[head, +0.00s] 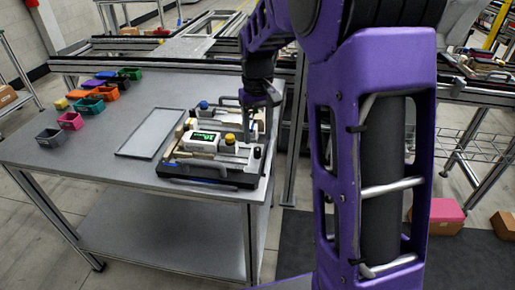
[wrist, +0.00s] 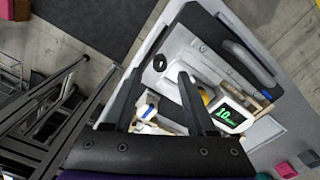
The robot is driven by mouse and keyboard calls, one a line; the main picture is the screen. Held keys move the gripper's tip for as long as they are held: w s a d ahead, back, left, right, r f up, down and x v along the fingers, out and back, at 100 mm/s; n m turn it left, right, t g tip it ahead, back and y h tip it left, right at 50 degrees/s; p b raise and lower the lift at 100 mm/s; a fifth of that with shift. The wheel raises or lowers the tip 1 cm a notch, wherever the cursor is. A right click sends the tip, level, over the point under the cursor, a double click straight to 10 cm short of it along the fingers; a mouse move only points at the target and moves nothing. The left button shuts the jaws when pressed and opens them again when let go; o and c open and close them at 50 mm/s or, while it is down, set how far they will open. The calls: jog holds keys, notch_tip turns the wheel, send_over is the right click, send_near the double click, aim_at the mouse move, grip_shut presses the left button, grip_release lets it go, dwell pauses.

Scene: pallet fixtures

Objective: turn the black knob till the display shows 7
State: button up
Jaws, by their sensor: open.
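A fixture board (head: 215,174) lies at the right end of the grey table. The small black knob (head: 257,153) stands at its right corner; in the wrist view the knob (wrist: 160,62) shows between and just beyond my fingertips. My gripper (head: 257,128) is open, pointing down above the board's right side, with nothing between its fingers; it also shows in the wrist view (wrist: 161,74). I cannot tell its exact height above the knob. The white display unit (wrist: 228,114) shows a green 10; in the head view its screen (head: 206,137) is too small to read.
A yellow knob (head: 230,138) sits beside the display. A second fixture with a blue knob (head: 204,105) lies behind. An empty grey tray (head: 152,132) is to the left, with several coloured bins (head: 70,121) farther left. The table's front (head: 130,170) is clear.

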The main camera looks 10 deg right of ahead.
aim_at(258, 149)
jog(key=shift+f+b, duration=0.3)
jog(key=shift+f, duration=1.95)
grip_shut()
